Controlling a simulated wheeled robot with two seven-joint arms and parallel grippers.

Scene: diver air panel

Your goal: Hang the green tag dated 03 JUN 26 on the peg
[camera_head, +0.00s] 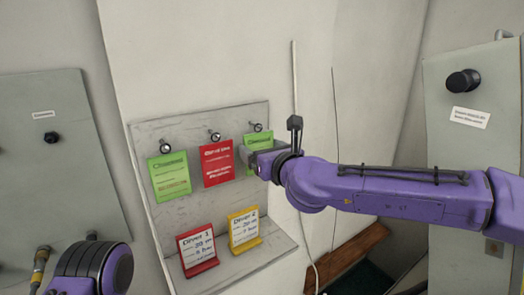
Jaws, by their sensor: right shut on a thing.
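A grey board (172,218) on the wall carries three pegs in a row. A green tag (169,176) is at the left peg (164,147) and a red tag (217,165) is at the middle peg (214,135). A second green tag (259,139) is just below the right peg (258,127). My right gripper (248,156) reaches in from the right and is shut on this right green tag, hiding its lower part. I cannot tell whether its hole is around the peg. The dates are too small to read. My left gripper is out of view.
Red (198,250) and yellow (244,230) diver cards stand on the board's lower ledge. Grey cabinets with dark knobs (52,138) (463,83) flank the wall. A thin pale rod (294,75) runs upright right of the board.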

